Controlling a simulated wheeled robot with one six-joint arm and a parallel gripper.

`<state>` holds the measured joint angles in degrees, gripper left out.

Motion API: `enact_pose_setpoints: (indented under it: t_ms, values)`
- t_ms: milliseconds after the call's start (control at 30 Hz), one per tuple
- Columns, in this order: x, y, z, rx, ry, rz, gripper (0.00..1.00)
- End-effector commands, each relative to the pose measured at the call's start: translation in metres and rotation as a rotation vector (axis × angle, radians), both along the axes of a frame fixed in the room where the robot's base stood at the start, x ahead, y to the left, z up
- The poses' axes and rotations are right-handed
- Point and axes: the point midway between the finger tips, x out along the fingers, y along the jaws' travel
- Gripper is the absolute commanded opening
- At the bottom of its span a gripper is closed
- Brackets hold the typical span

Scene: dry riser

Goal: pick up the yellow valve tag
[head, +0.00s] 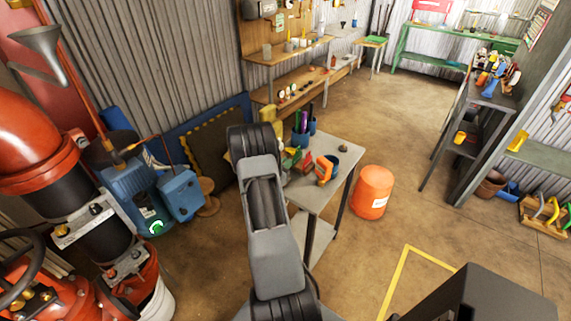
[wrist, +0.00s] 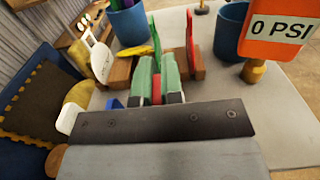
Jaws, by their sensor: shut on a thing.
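A wooden block (wrist: 121,72) shows on both sides of the fingers, with a red tag (wrist: 189,38) upright to the right and a white tag (wrist: 101,58) to the left. I cannot tell whether the yellow tag is clear of the block. In the head view my arm hides the gripper and the tag.
The grey table (head: 327,152) also bears a blue cup (wrist: 230,30), another blue cup (wrist: 129,24) and an orange "0 PSI" sign (wrist: 280,30). An orange bucket (head: 372,192) stands right of the table. Red and blue pump gear (head: 140,195) stands left.

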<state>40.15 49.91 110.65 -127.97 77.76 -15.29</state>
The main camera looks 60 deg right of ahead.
Motion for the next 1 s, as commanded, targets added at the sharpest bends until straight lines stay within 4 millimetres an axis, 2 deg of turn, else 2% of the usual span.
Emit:
enact_pose_setpoints:
  t_ms: [900, 933, 1000]
  values:
    - [0.000, 0.000, -0.014, 0.000, -0.001, 0.000, 0.00]
    - [0.000, 0.000, -0.014, 0.000, -0.001, 0.000, 0.09]
    - [0.000, 0.000, -0.014, 0.000, -0.001, 0.000, 0.16]
